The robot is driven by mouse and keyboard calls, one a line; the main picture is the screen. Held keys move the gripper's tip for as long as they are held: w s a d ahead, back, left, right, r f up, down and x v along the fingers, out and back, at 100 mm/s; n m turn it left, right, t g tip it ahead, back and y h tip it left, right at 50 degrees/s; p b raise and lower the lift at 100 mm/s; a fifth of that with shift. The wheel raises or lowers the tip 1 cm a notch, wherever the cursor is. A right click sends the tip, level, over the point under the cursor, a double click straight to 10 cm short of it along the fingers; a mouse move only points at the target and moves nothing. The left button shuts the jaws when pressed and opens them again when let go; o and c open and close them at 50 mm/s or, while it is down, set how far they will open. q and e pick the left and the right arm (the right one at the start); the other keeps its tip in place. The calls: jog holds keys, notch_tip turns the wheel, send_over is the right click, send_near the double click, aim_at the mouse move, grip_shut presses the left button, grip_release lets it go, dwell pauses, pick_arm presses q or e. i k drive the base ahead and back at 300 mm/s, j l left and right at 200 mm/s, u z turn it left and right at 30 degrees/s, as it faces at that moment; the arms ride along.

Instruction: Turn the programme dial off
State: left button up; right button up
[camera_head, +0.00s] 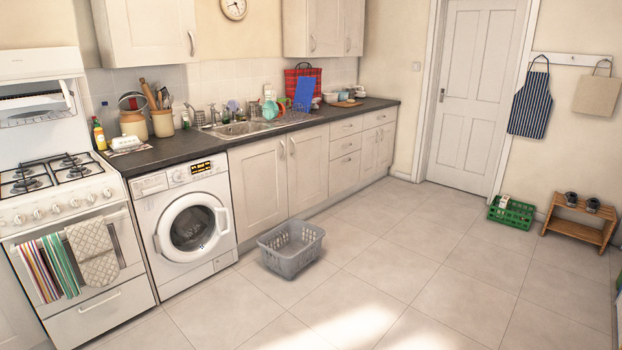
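The white washing machine (186,231) stands under the dark counter, between the cooker and the cupboards. Its round door (194,229) looks shut. The programme dial (178,174) is on the upper front panel, just left of a lit display with amber marks (201,167). The dial is too small here to read its pointer. Neither of my grippers is in view.
A grey laundry basket (290,250) sits on the floor right of the washer. A white cooker (65,200) with towels on its front stands to the left. The tiled floor (400,270) before the washer is clear. A green crate (511,212) and wooden rack (580,221) are far right.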

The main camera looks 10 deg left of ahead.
aim_at(178, 176)
jog(key=i+u, duration=0.1)
jog(key=i, duration=0.45)
jog(key=i+l, duration=0.15)
jog(key=i, duration=0.4)
jog(key=i+l+u, duration=0.15)
jog(key=i, duration=0.4)
jog(key=i+l, duration=0.1)
jog(key=i, duration=0.45)
jog(key=u, duration=0.05)
